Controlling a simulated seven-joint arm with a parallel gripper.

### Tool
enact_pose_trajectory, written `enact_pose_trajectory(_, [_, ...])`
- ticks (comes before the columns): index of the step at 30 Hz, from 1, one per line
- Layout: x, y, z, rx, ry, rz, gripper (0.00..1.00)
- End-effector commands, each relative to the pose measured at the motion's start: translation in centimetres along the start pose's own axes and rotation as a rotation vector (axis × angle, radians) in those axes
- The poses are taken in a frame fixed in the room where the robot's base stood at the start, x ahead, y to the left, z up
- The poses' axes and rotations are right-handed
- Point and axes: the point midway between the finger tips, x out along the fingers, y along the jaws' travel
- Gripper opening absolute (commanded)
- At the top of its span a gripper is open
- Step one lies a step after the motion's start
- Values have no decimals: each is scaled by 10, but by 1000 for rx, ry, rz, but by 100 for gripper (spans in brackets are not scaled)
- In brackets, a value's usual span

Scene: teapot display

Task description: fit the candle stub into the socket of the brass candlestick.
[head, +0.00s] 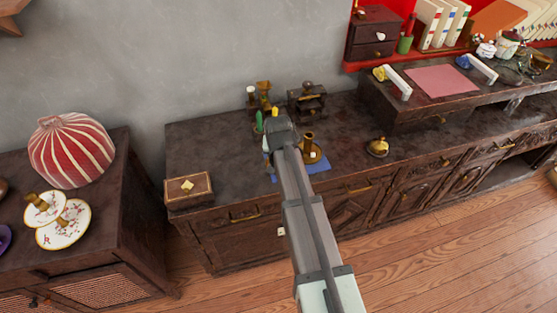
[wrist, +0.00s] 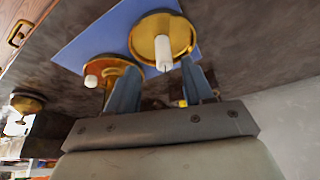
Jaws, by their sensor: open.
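A white candle stub (wrist: 164,52) with a dark wick stands over the round dish of the brass candlestick (wrist: 144,28) in the wrist view. The candle hides the socket, so I cannot tell how deep it sits. My gripper (wrist: 158,64) is open, its two fingers apart on either side of the candle's wick end. In the head view my gripper (head: 270,144) is over the cabinet top and hides most of this spot. A second, copper-brown candlestick (wrist: 118,72) with a white piece (wrist: 92,81) is beside the left finger.
Both candlesticks are on a blue mat (wrist: 82,45). A brass bell (head: 377,147) stands to the right. A wooden box (head: 188,189) is at the left end. Small objects and a dark wooden stand (head: 307,101) are behind. The cabinet top (head: 225,150) is clear left of my gripper.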

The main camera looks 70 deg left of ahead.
Motion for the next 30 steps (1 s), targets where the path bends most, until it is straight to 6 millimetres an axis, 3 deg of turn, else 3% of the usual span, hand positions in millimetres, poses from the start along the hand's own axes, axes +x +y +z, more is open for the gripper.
enact_pose_trajectory(9, [40, -5, -3, 0, -1, 0, 52])
enact_pose_trajectory(18, [45, -5, -2, 0, 0, 0, 52])
enact_pose_trajectory(30, [45, -5, -2, 0, 0, 0, 13])
